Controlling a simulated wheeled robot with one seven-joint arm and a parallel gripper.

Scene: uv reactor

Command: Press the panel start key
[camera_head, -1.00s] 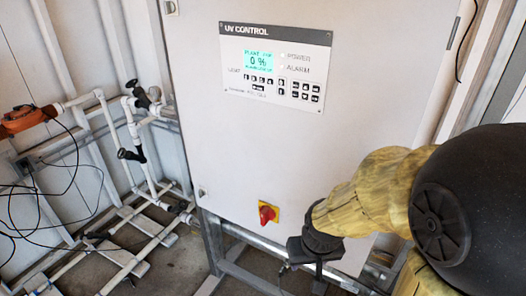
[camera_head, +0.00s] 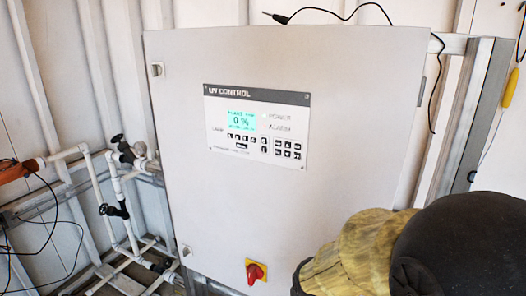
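The UV control panel (camera_head: 256,127) is a white plate with a dark header, set on the front of a light grey cabinet (camera_head: 330,200). Its green-blue display (camera_head: 237,121) reads 0 %. Small black keys (camera_head: 262,144) sit in rows below and to the right of the display; their labels are too small to read, so I cannot tell which is the start key. My arm, in a yellow cover, enters at the lower right, below and right of the panel. My gripper is out of view, below the picture's lower edge.
A red rotary switch on a yellow plate (camera_head: 256,271) sits low on the cabinet door. White pipes with black valves (camera_head: 118,200) and an orange device (camera_head: 17,170) stand at the left. A black cable (camera_head: 345,15) runs over the cabinet top. The space before the panel is clear.

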